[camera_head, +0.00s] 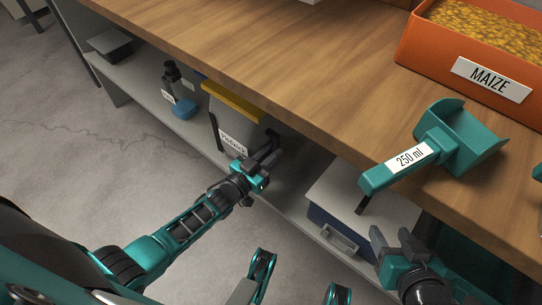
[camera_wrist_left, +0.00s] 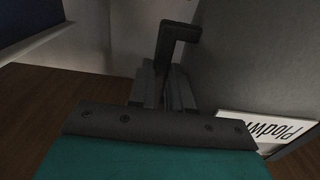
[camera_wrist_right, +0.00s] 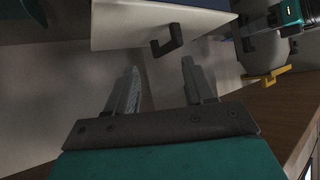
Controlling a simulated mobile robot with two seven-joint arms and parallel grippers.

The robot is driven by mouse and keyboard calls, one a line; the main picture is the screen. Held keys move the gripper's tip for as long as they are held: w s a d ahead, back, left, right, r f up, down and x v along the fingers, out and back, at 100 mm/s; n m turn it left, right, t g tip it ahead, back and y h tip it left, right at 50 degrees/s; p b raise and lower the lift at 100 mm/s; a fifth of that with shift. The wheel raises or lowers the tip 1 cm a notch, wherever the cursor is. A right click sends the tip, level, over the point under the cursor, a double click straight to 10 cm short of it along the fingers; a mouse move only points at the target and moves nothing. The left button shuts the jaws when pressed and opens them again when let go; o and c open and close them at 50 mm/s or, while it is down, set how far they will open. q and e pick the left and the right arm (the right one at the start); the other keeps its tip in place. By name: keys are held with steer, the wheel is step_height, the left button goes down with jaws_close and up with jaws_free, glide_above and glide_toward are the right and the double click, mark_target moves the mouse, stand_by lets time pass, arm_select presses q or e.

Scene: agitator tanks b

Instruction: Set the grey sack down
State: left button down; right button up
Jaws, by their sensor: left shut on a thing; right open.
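The grey sack (camera_head: 232,122) has a yellow top band and a white label. It is upright at the lower shelf, below the wooden worktop's edge. My left gripper (camera_head: 264,158) is at its near right side, shut on a dark handle (camera_wrist_left: 180,38) of the sack. The sack's grey side (camera_wrist_left: 250,60) fills the right of the left wrist view. Whether its base touches the shelf is hidden. The sack also shows in the right wrist view (camera_wrist_right: 264,52). My right gripper (camera_head: 394,246) is open and empty, near the lidded box; its fingers (camera_wrist_right: 158,75) stand apart.
The lidded box (camera_head: 372,205) with a grey handle stands right of the sack. A dark bottle (camera_head: 172,78) and a blue item (camera_head: 184,108) stand left on the shelf (camera_head: 140,85). A teal scoop (camera_head: 425,155) and an orange maize bin (camera_head: 440,60) are on the worktop (camera_head: 270,50).

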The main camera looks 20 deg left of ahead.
arm_select(q)
steer(key=shift+f, duration=0.4)
steer(key=c, duration=1.5)
jaws_free()
steer(key=shift+f, duration=0.2)
steer(key=o, duration=0.4)
steer(key=shift+o, duration=0.2)
arm_select(e)
steer(key=shift+w+a+r, duration=0.15)
steer(key=shift+w, duration=0.2)
arm_select(q)
steer(key=shift+r, duration=0.15)
